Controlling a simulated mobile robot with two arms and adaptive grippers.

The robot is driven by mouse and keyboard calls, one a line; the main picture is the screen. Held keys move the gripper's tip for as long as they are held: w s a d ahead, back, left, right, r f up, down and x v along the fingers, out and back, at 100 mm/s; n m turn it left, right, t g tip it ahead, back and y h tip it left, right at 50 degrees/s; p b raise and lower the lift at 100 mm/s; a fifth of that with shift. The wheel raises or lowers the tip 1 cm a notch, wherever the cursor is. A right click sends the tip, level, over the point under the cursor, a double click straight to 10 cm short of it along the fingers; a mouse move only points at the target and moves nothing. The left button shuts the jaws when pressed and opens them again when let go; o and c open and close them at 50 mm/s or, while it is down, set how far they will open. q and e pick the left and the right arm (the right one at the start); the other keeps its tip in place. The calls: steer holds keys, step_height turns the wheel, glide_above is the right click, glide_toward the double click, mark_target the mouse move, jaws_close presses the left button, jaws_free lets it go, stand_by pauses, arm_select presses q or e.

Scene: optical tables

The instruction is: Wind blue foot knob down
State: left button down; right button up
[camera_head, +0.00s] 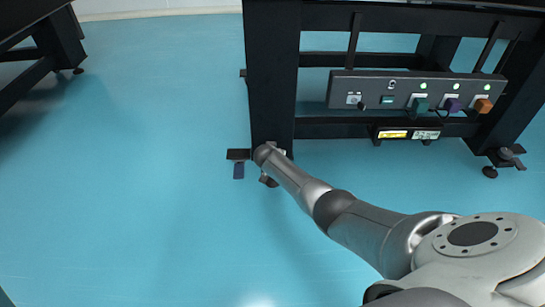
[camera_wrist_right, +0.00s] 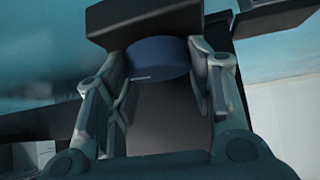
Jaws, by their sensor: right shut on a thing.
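The blue foot knob (camera_wrist_right: 158,58) shows in the right wrist view as a dark blue round disc with a small light mark on its near rim. It sits directly against a black block (camera_wrist_right: 140,18) of the table foot. My right gripper (camera_wrist_right: 160,68) has one finger on each side of the knob and is shut on it. In the head view my right arm reaches to the foot of the near table leg (camera_head: 273,75), and the arm hides the knob there. My left gripper is not in view.
A power strip (camera_head: 420,90) with green lights and several coloured plugs is mounted between the table legs. Another foot (camera_head: 502,158) stands at the right. A second black table (camera_head: 50,45) is at the upper left. The blue floor at left is clear.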

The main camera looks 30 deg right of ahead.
steer(key=o, duration=1)
steer(key=shift+o, duration=0.2)
steer(key=shift+a+r, duration=0.1)
steer(key=v, duration=1.1)
steer(key=shift+s+r, duration=0.2)
steer(key=shift+s, duration=0.15)
steer(key=shift+a, duration=0.15)
